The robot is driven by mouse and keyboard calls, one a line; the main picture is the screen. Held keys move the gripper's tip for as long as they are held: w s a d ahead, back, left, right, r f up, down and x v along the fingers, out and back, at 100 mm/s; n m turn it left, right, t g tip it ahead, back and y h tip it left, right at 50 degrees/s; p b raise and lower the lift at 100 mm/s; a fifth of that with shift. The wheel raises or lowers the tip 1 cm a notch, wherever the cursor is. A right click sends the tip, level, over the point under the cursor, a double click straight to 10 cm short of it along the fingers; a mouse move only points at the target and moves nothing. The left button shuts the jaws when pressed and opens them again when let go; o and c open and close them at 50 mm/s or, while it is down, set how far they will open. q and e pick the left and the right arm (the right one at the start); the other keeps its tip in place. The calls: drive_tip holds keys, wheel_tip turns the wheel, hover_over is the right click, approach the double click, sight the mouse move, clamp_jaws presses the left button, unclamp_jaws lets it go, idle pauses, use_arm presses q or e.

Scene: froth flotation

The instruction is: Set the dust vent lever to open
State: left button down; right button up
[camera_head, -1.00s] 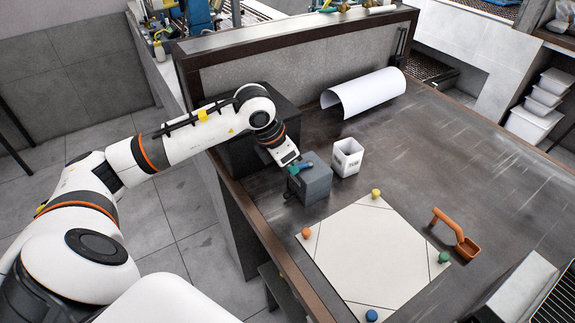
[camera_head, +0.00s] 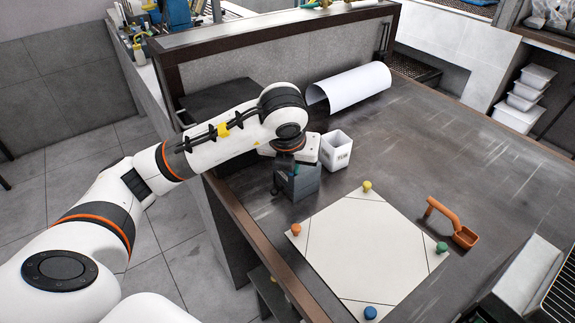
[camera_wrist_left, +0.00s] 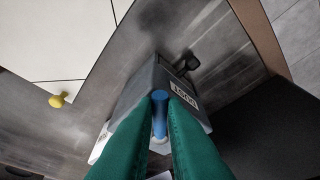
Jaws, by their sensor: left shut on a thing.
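The grey box (camera_head: 305,184) of the dust vent stands on the table near its left edge. In the left wrist view the box (camera_wrist_left: 150,82) carries a white label (camera_wrist_left: 184,97) and a black knob (camera_wrist_left: 187,63) on its side. A blue lever handle (camera_wrist_left: 159,112) rises at the box, between the green fingers of my left gripper (camera_wrist_left: 161,104). The left gripper is shut on this handle. In the head view my wrist hangs over the box and hides the lever and most of the fingers. My right gripper is not in view.
A white labelled cup (camera_head: 337,151) stands close behind the box, by my wrist. A white board (camera_head: 365,245) with coloured corner knobs lies in front. An orange scoop (camera_head: 452,224) lies at the right. A rolled white sheet (camera_head: 348,88) lies behind.

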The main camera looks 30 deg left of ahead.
use_arm(q)
drive_tip(key=shift+w+d+n, duration=0.1)
drive_tip(key=shift+d+n, duration=0.05)
drive_tip(key=shift+n, duration=0.25)
drive_tip(key=c, duration=1.5)
unclamp_jaws()
drive_tip(key=p+v, duration=0.1)
drive_tip(key=v, duration=1.1)
drive_tip(key=shift+p, duration=0.4)
drive_tip(key=shift+w+d, duration=0.1)
